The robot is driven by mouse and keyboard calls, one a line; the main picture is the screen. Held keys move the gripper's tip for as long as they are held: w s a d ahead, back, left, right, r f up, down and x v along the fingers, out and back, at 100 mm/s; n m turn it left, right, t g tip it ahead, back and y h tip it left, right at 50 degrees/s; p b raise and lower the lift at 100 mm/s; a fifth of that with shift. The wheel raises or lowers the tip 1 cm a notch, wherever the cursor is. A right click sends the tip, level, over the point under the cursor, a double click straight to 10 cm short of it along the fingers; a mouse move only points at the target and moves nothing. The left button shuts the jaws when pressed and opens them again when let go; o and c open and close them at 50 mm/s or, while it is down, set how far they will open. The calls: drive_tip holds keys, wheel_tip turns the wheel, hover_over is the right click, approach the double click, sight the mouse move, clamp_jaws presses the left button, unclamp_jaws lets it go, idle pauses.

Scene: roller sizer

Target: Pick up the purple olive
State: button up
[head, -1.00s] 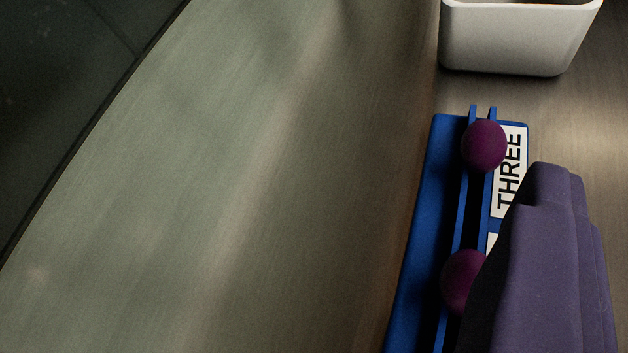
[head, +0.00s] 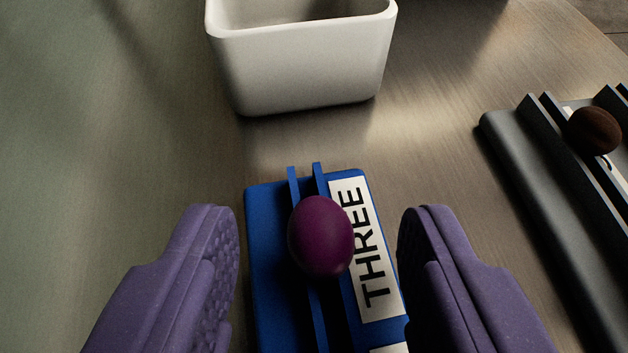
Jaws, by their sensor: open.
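A purple olive (head: 321,236) rests on the two rails of a blue rack (head: 268,268) beside a white label reading THREE (head: 366,250). My gripper (head: 318,240) is open, with one purple padded finger to the left of the olive and one to the right. Both fingers stand apart from the olive, with nothing between them touching it that I can see. The near part of the blue rack is cut off by the bottom edge of the picture.
A white bin (head: 305,65) stands just beyond the far end of the blue rack. A dark grey rack (head: 540,190) with a dark brown olive (head: 594,131) lies at the right. Bare metal table shows between the racks.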

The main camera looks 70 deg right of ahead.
drive_tip(key=c, duration=0.8)
drive_tip(key=shift+r, duration=0.15)
